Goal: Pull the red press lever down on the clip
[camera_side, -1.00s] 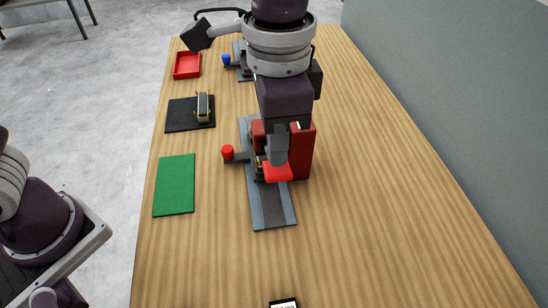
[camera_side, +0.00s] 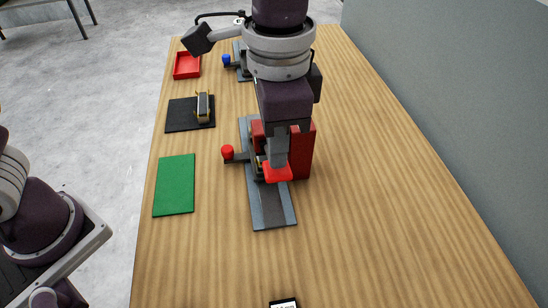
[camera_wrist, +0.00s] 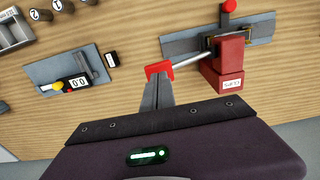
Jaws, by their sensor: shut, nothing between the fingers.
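The red press (camera_side: 303,150) stands on a grey base plate (camera_side: 270,205), with a red knob (camera_side: 228,152) on its left side. In the wrist view the press (camera_wrist: 230,65) carries a metal lever rod (camera_wrist: 190,59) ending in a red grip (camera_wrist: 159,68). The red grip also shows in the side view (camera_side: 277,173). My gripper (camera_wrist: 158,82) is shut with nothing between its fingers. Its tips are at the red grip and appear to touch it. A brassy part, perhaps the clip (camera_wrist: 243,36), shows beside the press, partly hidden.
A green mat (camera_side: 175,185), a black mat (camera_side: 180,115) with a small device and a red tray (camera_side: 187,65) lie left. A blue-knobbed fixture (camera_side: 227,60) is behind. The table's right side is clear.

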